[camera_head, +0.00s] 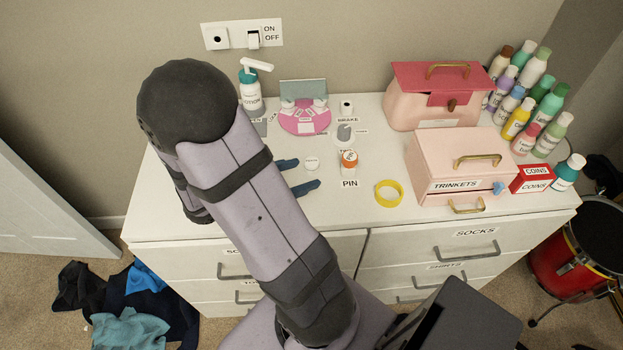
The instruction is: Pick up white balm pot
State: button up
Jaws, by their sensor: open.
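A small round white pot (312,164) with dark lettering on its top stands on the white dresser top (365,215). The lettering is too small to read, but it looks like the balm pot. My gripper (309,174) shows as two dark blue fingers coming out from behind my arm and pointing right. The fingers are apart and nothing shows held between them. The pot is close to the fingertips, near the gap between them. I cannot tell the height of the fingers above the dresser. The rest of the gripper is hidden behind my arm.
An orange and white pin bottle (349,161) stands right of the pot. A yellow ring (388,193) lies farther right, before the pink trinkets box (460,165). A pink palette (305,118) and a lotion bottle (250,90) stand behind. Several bottles crowd the right end.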

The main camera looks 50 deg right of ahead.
aim_at(307, 166)
jog(key=w+f+n, duration=0.1)
jog(key=w+d+n+t+h+b, duration=0.1)
jog(key=shift+w+d+f+t, duration=0.1)
jog(key=shift+w+f+t, duration=0.2)
jog(key=shift+f, duration=0.1)
jog(key=shift+p+x, duration=0.5)
jog(key=shift+x, duration=3.1)
jog(key=shift+f, duration=0.15)
jog(key=c, duration=1.1)
